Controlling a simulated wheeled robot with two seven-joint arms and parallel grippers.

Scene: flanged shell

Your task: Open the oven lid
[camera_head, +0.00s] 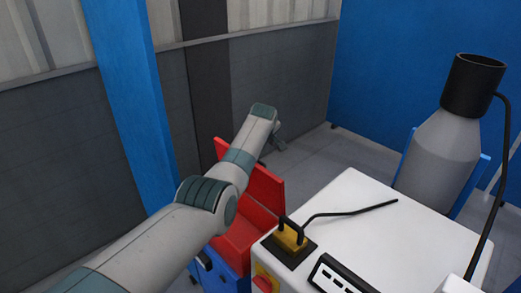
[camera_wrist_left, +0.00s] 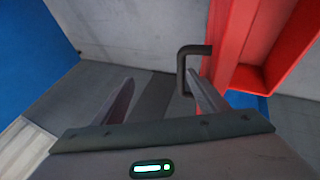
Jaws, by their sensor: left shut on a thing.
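A red panel with a raised rim, which I take for the oven lid (camera_head: 265,187), stands tilted up above a red lower part (camera_head: 238,243) in the head view. In the left wrist view the red lid (camera_wrist_left: 232,45) runs along the right, with a black bent handle (camera_wrist_left: 183,68) on it. My left gripper (camera_head: 278,140) is at the far end of my arm, beside the upper part of the lid. In the wrist view its fingers (camera_wrist_left: 163,92) look apart, with the handle against the right finger. My arm hides part of the red body. My right gripper is not in view.
A white machine (camera_head: 355,215) with a yellow and black fitting (camera_head: 289,243) and a dark rod stands at the right. A grey bottle-shaped vessel (camera_head: 440,150) with a black top stands behind it. A blue post (camera_head: 130,90) and a grey wall are at the left; floor shows behind the lid.

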